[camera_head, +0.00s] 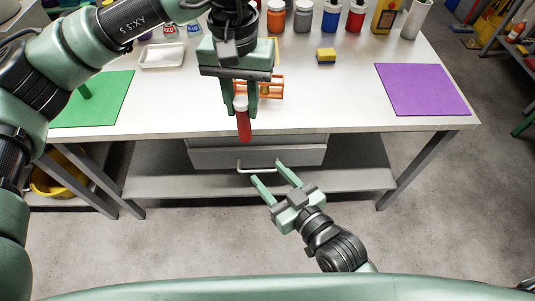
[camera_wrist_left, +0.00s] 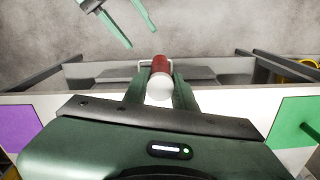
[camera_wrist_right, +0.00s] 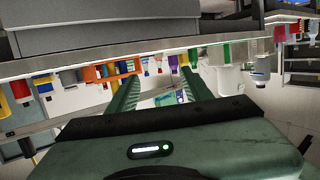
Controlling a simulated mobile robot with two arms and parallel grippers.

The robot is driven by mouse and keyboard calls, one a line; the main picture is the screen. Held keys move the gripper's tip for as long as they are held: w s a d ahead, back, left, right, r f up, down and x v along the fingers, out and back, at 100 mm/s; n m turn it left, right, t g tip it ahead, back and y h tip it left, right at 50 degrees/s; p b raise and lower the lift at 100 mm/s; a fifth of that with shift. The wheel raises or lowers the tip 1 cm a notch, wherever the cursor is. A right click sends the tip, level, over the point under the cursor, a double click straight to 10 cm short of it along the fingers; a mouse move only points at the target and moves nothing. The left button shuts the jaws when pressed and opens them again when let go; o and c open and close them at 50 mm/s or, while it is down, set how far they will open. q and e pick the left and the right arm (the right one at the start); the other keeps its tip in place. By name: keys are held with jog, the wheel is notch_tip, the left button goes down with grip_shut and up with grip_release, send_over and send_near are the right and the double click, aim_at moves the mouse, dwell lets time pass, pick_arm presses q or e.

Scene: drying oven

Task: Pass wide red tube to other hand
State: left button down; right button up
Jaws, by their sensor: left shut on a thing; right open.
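The wide red tube (camera_head: 244,124) has a white cap and hangs upright in my left gripper (camera_head: 239,108), in front of the table's front edge. The left fingers are shut on it near the cap. In the left wrist view the white cap (camera_wrist_left: 159,87) faces the camera, with the red body (camera_wrist_left: 160,64) beyond it. My right gripper (camera_head: 272,175) is open and empty, lower and a little right of the tube, and apart from it. In the left wrist view the right gripper (camera_wrist_left: 132,25) shows at the top. The right wrist view shows nothing between the right fingers (camera_wrist_right: 160,88).
An orange rack (camera_head: 270,87) stands on the white table (camera_head: 340,113) behind the left gripper. A green mat (camera_head: 112,103) lies left and a purple mat (camera_head: 422,90) right. Bottles line the back. A drawer with a handle (camera_head: 258,168) is under the table, close to the right fingers.

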notch_tip(320, 180, up, 12)
jog(key=s+a+t+y, duration=0.1)
jog(key=s+t+y, duration=0.1)
jog(key=x, duration=1.1)
jog(key=shift+w+a+n, duration=0.2)
jog(key=shift+a+n, duration=0.1)
jog(key=shift+a, duration=0.1)
jog(key=shift+r, duration=0.1)
jog(key=shift+c, duration=0.3)
grip_shut()
pick_arm(q)
jog(key=c, duration=1.1)
grip_release()
jog(key=shift+o, duration=0.2)
